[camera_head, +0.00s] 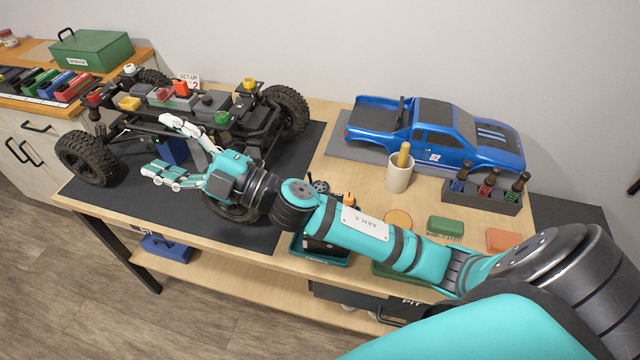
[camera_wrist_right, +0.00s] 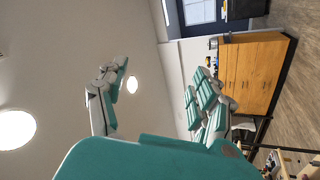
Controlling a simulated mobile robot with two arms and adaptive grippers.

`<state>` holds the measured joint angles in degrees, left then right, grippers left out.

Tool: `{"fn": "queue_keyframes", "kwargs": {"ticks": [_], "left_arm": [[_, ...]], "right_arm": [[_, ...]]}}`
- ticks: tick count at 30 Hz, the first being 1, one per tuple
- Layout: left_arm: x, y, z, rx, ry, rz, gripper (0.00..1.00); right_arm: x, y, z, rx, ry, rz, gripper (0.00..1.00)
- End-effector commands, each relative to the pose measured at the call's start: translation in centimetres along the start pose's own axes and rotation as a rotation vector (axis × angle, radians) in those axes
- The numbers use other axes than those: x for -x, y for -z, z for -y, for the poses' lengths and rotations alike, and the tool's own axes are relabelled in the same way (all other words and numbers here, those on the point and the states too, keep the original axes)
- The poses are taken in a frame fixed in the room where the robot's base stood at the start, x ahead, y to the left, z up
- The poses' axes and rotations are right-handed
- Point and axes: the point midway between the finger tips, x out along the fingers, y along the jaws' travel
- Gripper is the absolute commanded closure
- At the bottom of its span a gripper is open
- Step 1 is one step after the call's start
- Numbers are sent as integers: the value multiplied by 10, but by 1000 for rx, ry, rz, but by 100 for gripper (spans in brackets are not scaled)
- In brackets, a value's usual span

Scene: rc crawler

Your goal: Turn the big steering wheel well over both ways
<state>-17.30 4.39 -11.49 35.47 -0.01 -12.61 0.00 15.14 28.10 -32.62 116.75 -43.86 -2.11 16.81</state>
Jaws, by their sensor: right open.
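I cannot make out a big steering wheel for certain. A small dark round part (camera_head: 320,186) shows just behind my right forearm, and the arm hides what is below it. The crawler chassis (camera_head: 160,97) stands on the dark mat with large black tyres; its near-right tyre (camera_head: 228,212) is partly hidden by my gripper. My right gripper (camera_head: 160,147) is open and empty at the chassis's near side, its fingers spread. The open fingers (camera_wrist_right: 160,82) also show in the right wrist view, with nothing between them. My left gripper is not in view.
A blue truck body (camera_head: 435,130) lies on a grey pad at the back right. A cup (camera_head: 399,175) and a rack of shock absorbers (camera_head: 482,198) stand before it. A green box (camera_head: 91,50) is on the left bench. A teal tray (camera_head: 318,254) lies partly under my arm.

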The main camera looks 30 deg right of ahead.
Motion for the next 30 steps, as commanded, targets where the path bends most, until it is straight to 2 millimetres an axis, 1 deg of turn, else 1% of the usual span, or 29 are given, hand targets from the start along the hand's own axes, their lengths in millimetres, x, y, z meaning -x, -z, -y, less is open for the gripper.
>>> {"fn": "queue_keyframes", "kwargs": {"ticks": [1, 2, 3, 4, 5, 6, 7, 8, 9, 11, 12, 14, 15, 18, 21, 23, 26, 30], "left_arm": [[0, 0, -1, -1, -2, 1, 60], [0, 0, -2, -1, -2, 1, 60], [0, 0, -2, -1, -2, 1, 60], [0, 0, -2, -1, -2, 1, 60], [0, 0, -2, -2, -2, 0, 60], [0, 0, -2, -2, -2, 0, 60], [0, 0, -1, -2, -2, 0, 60], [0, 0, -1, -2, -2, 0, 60], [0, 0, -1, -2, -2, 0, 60], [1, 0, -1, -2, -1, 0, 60], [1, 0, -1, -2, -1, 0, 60], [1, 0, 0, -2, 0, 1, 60], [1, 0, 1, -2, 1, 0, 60], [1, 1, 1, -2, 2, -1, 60], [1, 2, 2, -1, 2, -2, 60], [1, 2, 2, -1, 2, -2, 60], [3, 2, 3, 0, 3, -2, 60], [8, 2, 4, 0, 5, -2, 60]], "right_arm": [[-12, 24, 4, 135, 86, -172, 32], [-14, 36, 12, 207, 149, -268, 32], [-12, 46, 25, 303, 247, -385, 32], [-8, 49, 35, 373, 331, -462, 32], [-1, 47, 45, 444, 423, -530, 32], [10, 38, 57, 533, 556, -605, 32], [21, 26, 64, 596, 664, -649, 32], [33, 11, 67, 657, 777, -680, 32], [51, -14, 67, 728, 934, -702, 32], [80, -55, 56, 814, 1168, -695, 32], [99, -82, 41, 854, 1316, -666, 32], [126, -117, 14, 891, 1519, -601, 32], [143, -136, -7, 902, 1636, -549, 32], [177, -165, -52, 900, 1851, -424, 32], [196, -178, -80, 884, 1967, -340, 32], [203, -182, -86, 875, 2002, -316, 32], [209, -186, -85, 869, 2021, -303, 32], [217, -196, -66, 867, 2022, -308, 32]]}}
